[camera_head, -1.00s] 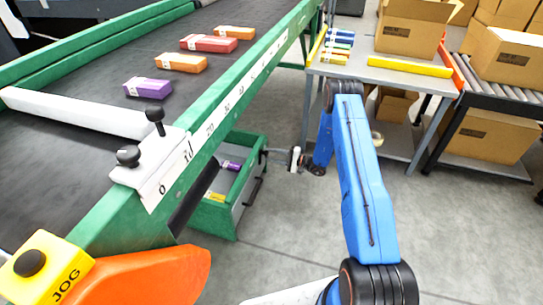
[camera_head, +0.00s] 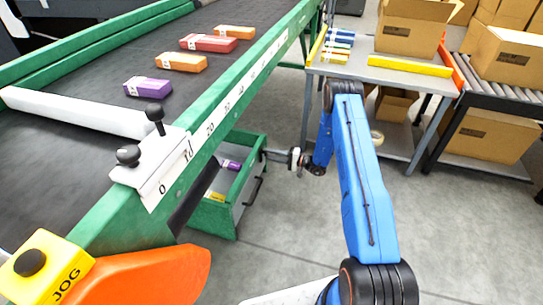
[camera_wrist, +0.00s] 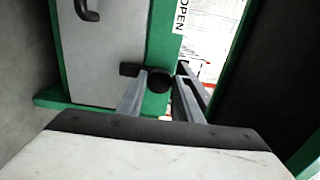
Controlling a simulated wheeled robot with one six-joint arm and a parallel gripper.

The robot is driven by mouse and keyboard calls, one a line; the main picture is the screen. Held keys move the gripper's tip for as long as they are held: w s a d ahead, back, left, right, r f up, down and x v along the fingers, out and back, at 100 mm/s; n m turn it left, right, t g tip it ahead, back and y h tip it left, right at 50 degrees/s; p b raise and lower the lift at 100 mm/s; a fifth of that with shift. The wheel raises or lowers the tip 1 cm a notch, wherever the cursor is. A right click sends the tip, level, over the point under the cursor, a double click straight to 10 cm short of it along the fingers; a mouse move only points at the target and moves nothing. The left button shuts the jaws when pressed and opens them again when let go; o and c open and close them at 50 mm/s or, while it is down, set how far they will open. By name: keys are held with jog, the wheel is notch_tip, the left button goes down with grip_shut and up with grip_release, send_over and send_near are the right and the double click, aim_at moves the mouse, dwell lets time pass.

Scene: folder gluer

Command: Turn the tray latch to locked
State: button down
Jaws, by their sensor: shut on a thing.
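The tray (camera_head: 218,218) is a green bin with a grey front and a dark handle, under the conveyor's side. It also shows in the wrist view (camera_wrist: 105,55). The tray latch (camera_wrist: 158,80) is a black round knob with a short bar pointing left, on the green frame at the tray's edge. My gripper (camera_wrist: 158,76) has its two grey fingers on either side of the knob, shut on it. In the head view my gripper (camera_head: 268,155) reaches the tray's far upper corner, where the latch is too small to make out.
The conveyor (camera_head: 80,75) with several cartons and a green scaled rail runs along the left. An orange guard (camera_head: 150,275) and yellow JOG box (camera_head: 45,265) are at the front left. A grey table (camera_head: 350,72) stands behind my arm. The floor right of the tray is clear.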

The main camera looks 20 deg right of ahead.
jog(key=shift+s+f, duration=0.1)
jog(key=c, duration=1.3)
grip_release()
jog(key=shift+d, duration=0.1)
jog(key=v, duration=1.7)
jog(key=shift+s+d, duration=0.1)
